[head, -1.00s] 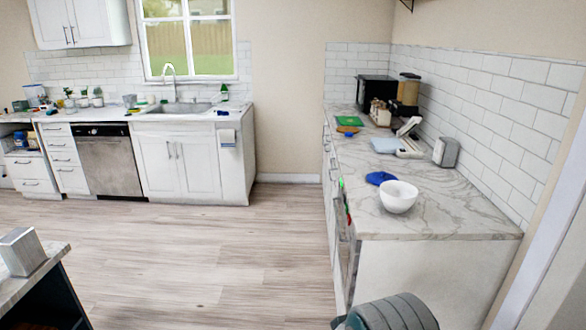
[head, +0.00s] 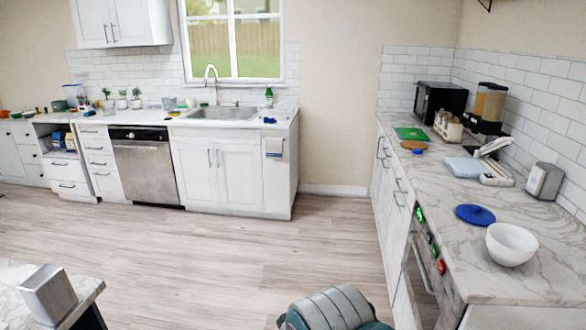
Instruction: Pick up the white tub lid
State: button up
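I cannot make out a white tub lid for certain. A pale flat square piece (head: 465,167) lies on the right marble counter, beside a white slanted device (head: 497,174); I cannot tell whether that piece is a lid. A round dark blue lid (head: 475,214) lies flat nearer on the same counter. A white bowl (head: 512,244) stands next to it near the front end. My gripper is not in view.
The right counter (head: 556,278) also holds a green board (head: 411,133), a black microwave (head: 440,101), a dispenser (head: 489,104) and a metal holder (head: 544,181). A near-left counter (head: 15,275) bears a metal block (head: 48,294).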

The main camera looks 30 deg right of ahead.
aim_at(476, 214)
jog(key=i+z, duration=0.35)
jog(key=i, duration=0.45)
jog(key=i+j+z, duration=0.3)
jog(key=i, duration=0.5)
jog(key=i+l+z, duration=0.1)
jog(key=i+z, duration=0.6)
jog(key=z, duration=0.15)
jog(key=i+j+z, duration=0.15)
jog(key=i+z, duration=0.35)
jog(key=z, duration=0.3)
jog(key=i+z, duration=0.15)
jog(key=z, duration=0.25)
jog(key=i+z, duration=0.15)
jog(key=z, duration=0.3)
jog(key=i+z, duration=0.1)
jog(key=z, duration=0.3)
jog(key=i+z, duration=0.3)
jog(key=j+z, duration=0.15)
jog(key=z, duration=0.2)
jog(key=i+j, duration=0.05)
